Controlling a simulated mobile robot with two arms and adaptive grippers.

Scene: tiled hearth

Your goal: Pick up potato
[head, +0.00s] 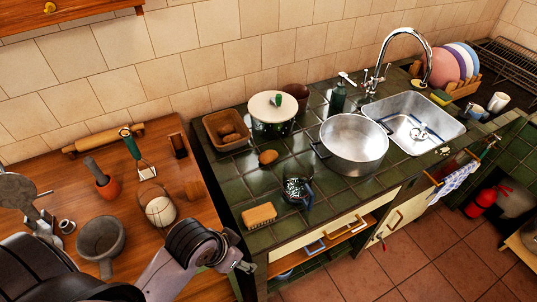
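A brown potato (268,157) lies on the green tiled counter (245,185), in front of the lidded pot. Two similar brown lumps, perhaps potatoes, lie in a brown rectangular dish (213,143) to its left. My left gripper (243,262) is at the bottom, near the gap between the wooden counter and the tiled one. It is well short of the potato and nothing shows in it. Its fingers are small and partly hidden by the wrist, so its opening is unclear. My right gripper is not in view.
A lidded pot (272,126) stands behind the potato and a large steel pot (352,150) to its right. A dark glass mug (297,191) and a tan sponge-like block (259,215) are nearer. A grey mortar (101,240) stands on the wooden counter (135,205). Bare tiles surround the potato.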

